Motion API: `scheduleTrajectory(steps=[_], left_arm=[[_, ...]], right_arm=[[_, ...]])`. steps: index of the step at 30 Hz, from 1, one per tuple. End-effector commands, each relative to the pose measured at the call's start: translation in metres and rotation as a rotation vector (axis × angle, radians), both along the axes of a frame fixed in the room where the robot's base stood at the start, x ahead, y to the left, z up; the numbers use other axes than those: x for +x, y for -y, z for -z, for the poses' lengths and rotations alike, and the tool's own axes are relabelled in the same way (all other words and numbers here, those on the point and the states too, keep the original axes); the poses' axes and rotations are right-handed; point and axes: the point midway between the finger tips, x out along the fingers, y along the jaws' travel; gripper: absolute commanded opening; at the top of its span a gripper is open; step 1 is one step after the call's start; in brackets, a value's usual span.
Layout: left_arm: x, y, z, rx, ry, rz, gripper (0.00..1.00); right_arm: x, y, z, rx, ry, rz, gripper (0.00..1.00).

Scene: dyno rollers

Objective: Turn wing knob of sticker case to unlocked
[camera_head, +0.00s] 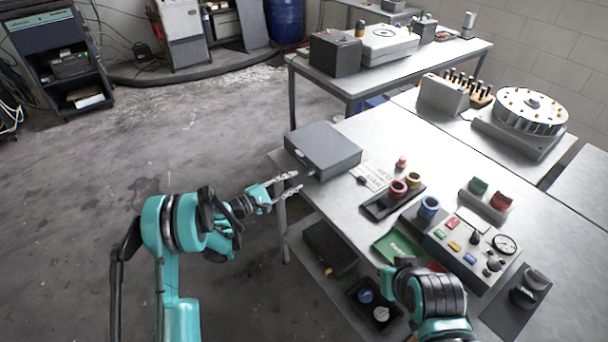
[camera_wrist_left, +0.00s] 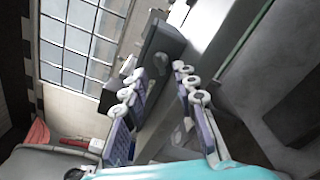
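The sticker case appears to be the dark grey flat box (camera_head: 322,148) on the near left corner of the table. A small light part, likely its wing knob (camera_head: 311,173), shows on the side facing my left gripper; its turn position is too small to read. My left gripper (camera_head: 299,184) is just left of that side, fingers apart, with nothing visibly held. In the left wrist view the dark case (camera_wrist_left: 158,45) lies beyond the open fingertips (camera_wrist_left: 156,68), with a small knob-like part between them. My right gripper (camera_head: 415,285) is low over the table's front; its fingers are not clear.
Right of the case are a white label card (camera_head: 375,176), a small orange-red knob piece (camera_head: 401,162) and a black tray with ring pieces (camera_head: 392,200). A control panel (camera_head: 470,245) stands further right. A lower shelf holds a black bin (camera_head: 372,304). Floor left of the table is clear.

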Motion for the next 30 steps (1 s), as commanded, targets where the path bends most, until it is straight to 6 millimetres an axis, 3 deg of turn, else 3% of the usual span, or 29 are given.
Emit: scheduleTrajectory(steps=[9, 20, 24, 30], left_arm=[[0.028, 0.039, 0.002, 0.001, -0.002, 0.001, 0.28], [0.033, 0.045, 0.000, 0.001, -0.002, -0.001, 0.28], [0.033, 0.045, 0.000, 0.001, -0.002, 0.000, 0.00], [0.033, 0.046, 0.000, 0.001, -0.002, 0.000, 0.00]], right_arm=[[0.000, 0.000, 0.016, 0.000, 0.000, 0.000, 0.00], [0.000, 0.000, 0.017, 0.000, 0.000, 0.000, 0.00], [0.000, 0.000, 0.017, 0.000, 0.000, 0.000, 0.00], [0.000, 0.000, 0.017, 0.000, 0.000, 0.000, 0.00]])
